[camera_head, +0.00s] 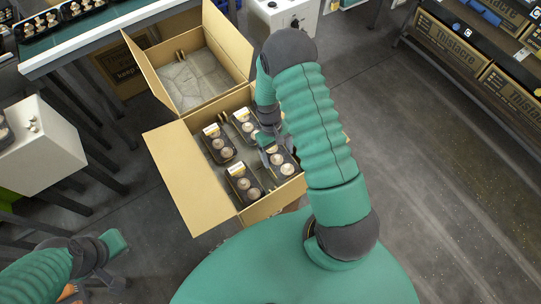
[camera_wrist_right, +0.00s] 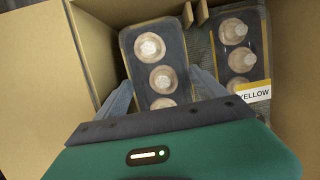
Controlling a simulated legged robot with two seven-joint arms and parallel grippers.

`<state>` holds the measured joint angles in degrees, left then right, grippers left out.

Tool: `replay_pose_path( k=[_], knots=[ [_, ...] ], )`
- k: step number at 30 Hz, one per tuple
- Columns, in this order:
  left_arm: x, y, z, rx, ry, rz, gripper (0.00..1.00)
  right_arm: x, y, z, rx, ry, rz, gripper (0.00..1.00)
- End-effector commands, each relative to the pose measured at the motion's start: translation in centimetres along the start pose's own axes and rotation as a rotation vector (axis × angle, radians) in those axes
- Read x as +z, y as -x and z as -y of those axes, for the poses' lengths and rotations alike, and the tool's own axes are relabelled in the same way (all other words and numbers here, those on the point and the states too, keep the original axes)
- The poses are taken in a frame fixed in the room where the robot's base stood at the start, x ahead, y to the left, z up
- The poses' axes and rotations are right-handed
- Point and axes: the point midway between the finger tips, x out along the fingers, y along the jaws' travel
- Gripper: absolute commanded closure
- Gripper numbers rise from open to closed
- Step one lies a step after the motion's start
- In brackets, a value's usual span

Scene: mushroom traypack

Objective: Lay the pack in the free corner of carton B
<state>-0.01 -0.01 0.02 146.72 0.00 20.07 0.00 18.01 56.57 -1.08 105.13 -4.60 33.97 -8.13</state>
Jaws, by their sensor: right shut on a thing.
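The nearer open carton (camera_head: 169,157) holds several dark packs of pale mushrooms; I can read no letter on it. My right gripper (camera_head: 271,157) reaches down inside its right side and is shut on a pack (camera_head: 287,168). In the right wrist view the fingers (camera_wrist_right: 162,78) grip both long sides of this pack (camera_wrist_right: 152,48). It lies roughly level beside another pack (camera_wrist_right: 238,40) with a yellow label. I cannot tell whether its underside touches the carton floor. My left gripper (camera_head: 108,262) is at the lower left, away from the carton; its jaws are unclear.
The farther open carton (camera_head: 143,64) shows a bare grey liner and no packs. Other packs in the nearer carton include a left one (camera_head: 218,145), a back one (camera_head: 244,122) and a front one (camera_head: 242,184). A conveyor (camera_head: 100,38) runs at the upper left. Carton walls and flaps surround my right gripper.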

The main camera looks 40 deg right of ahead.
Motion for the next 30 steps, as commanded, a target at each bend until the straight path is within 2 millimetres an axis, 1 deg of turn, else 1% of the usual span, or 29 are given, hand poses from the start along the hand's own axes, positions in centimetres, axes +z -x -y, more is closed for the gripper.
replay_pose_path(
  k=[6, 7, 16, 17, 18, 21, 27, 30],
  knots=[
    [0.2, -0.9, 0.0, 0.000, 0.000, -0.001, 1.00, -1.0, -3.4, 0.3, 0.003, 0.001, 0.000, 0.60],
    [0.2, -0.9, 0.0, 0.000, 0.000, -0.001, 1.00, -1.0, -3.6, 0.3, 0.003, 0.001, 0.000, 0.60],
    [0.2, -0.9, 0.0, 0.000, 0.001, -0.001, 1.00, -1.2, -3.9, 0.1, 0.000, 0.001, -0.001, 0.60],
    [0.2, -0.9, 0.0, 0.000, 0.001, -0.001, 1.00, -1.2, -3.9, 0.1, 0.000, 0.001, -0.001, 0.18],
    [0.2, -0.9, 0.0, 0.000, 0.000, -0.001, 1.00, -1.2, -3.8, 0.1, 0.000, 0.001, -0.002, 0.13],
    [0.2, -0.9, 0.0, 0.000, 0.000, -0.001, 1.00, -1.2, -3.8, 0.1, 0.000, 0.001, -0.001, 0.00],
    [0.1, -0.8, 0.0, 0.000, 0.000, -0.001, 1.00, -1.1, -3.8, 0.1, 0.001, 0.001, -0.002, 0.00],
    [0.1, -0.6, 0.0, 0.000, 0.000, -0.001, 1.00, -1.1, -3.2, 0.1, 0.001, 0.001, -0.003, 0.00]
  ],
)
